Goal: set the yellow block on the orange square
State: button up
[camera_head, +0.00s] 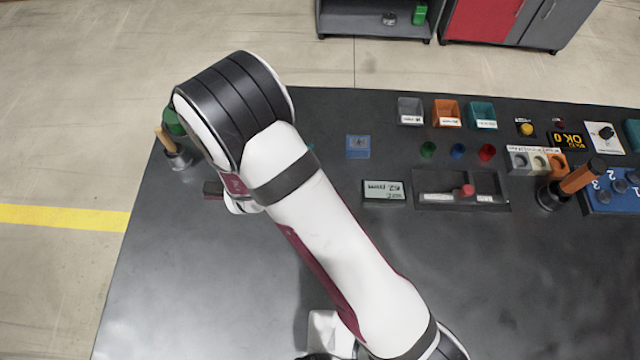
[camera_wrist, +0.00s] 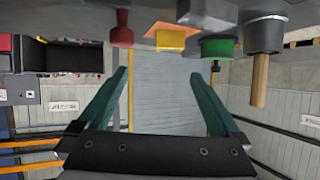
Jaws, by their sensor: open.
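In the wrist view, which shows the table upside down along the top, the yellow block (camera_wrist: 171,43) stands on the orange square (camera_wrist: 160,28). The orange shows around the block's base, but I cannot tell how well it is centred. My gripper (camera_wrist: 158,74) shows two teal fingers spread apart with nothing between them. It is clear of the block. In the head view my arm hides the block, the square and most of the gripper.
Beside the block stand a red knob-shaped piece (camera_wrist: 122,28), a green cylinder (camera_wrist: 217,47) and a grey cup with a wooden-handled tool (camera_wrist: 259,80). Bins, including a teal one (camera_head: 482,114), and a display box (camera_head: 384,192) stand to the right. The front table is clear.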

jog(key=d+r, duration=0.1)
jog(key=d+r+m+g, duration=0.1)
jog(key=d, duration=0.1)
jog(key=w+d+r+m+h, duration=0.1)
jog(key=shift+d+r, duration=0.25)
jog(key=shift+r, duration=0.1)
jog(key=s+d+r+m+g+h, duration=0.1)
jog(key=s+d+r+g, duration=0.1)
jog(key=s+d+r, duration=0.3)
jog(key=s+d+r+m+g, duration=0.1)
jog(key=s+d+m+g, duration=0.15)
jog(key=d, duration=0.35)
jog(key=s+d+r+m+g, duration=0.1)
jog(key=s+d+g, duration=0.1)
jog(key=s, duration=0.5)
jog(key=s+d+r+m+g, duration=0.1)
jog(key=s+d+r+g, duration=0.1)
jog(key=s+d, duration=0.3)
jog(key=s+d+r+m+g+h, duration=0.1)
jog(key=s+d, duration=0.3)
jog(key=s, duration=0.5)
jog(key=shift+s+r+m+g, duration=0.35)
jog(key=shift+s+r+g, duration=0.05)
jog(key=shift+r+g, duration=0.25)
jog(key=shift+d, duration=0.1)
